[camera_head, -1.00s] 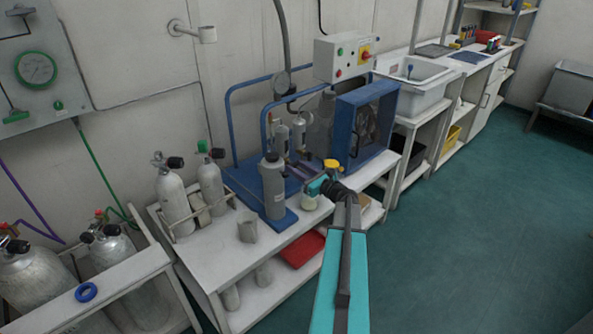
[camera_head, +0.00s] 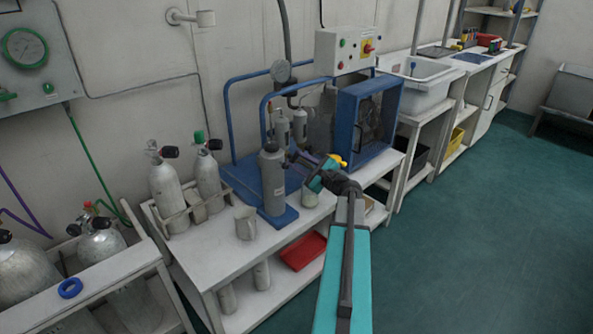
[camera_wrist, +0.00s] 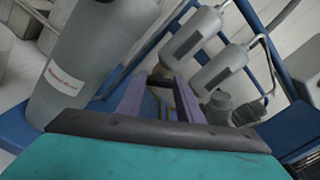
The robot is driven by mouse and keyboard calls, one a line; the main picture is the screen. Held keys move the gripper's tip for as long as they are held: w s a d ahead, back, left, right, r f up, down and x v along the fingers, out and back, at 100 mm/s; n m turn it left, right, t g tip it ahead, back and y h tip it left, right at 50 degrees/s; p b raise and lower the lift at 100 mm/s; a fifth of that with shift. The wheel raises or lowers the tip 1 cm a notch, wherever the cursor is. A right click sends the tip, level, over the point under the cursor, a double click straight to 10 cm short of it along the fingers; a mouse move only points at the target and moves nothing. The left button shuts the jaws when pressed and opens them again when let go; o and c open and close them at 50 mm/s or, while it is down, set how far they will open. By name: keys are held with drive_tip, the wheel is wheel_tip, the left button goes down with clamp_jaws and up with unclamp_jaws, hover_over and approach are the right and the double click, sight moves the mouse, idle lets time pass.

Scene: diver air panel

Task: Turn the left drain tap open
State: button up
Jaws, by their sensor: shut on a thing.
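Two grey separator bottles stand upright on the blue-framed compressor, the left one (camera_head: 282,128) and the right one (camera_head: 299,125). In the wrist view, the left bottle (camera_wrist: 193,38) is just beyond my fingertips and the right bottle (camera_wrist: 222,68) is farther right. My gripper (camera_head: 292,154) reaches in from the right below the bottles. Its purple fingers (camera_wrist: 160,78) are shut on a small part under the left bottle, the left drain tap (camera_wrist: 161,71). The tap is mostly hidden between the fingers, so its handle angle cannot be told.
A large grey cylinder (camera_head: 272,182) stands close left of my fingers and fills the left of the wrist view. Blue tubing (camera_head: 229,120) and a blue fan housing (camera_head: 367,115) flank the work area. A grey jug (camera_head: 245,223) stands on the bench.

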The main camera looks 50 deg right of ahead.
drive_tip(key=n+b, duration=0.6)
drive_tip(key=b, duration=0.1)
drive_tip(key=shift+w+a+f, duration=0.1)
drive_tip(key=shift+w+f, duration=0.05)
drive_tip(key=shift+f, duration=0.05)
drive_tip(key=n+b, duration=0.3)
drive_tip(key=b, duration=0.1)
drive_tip(key=shift+r, duration=0.15)
drive_tip(key=o, duration=1.1)
drive_tip(key=s, duration=0.4)
drive_tip(key=s+p, duration=0.1)
drive_tip(key=s, duration=0.4)
drive_tip(key=s+a+p, duration=0.1)
drive_tip(key=s, duration=0.4)
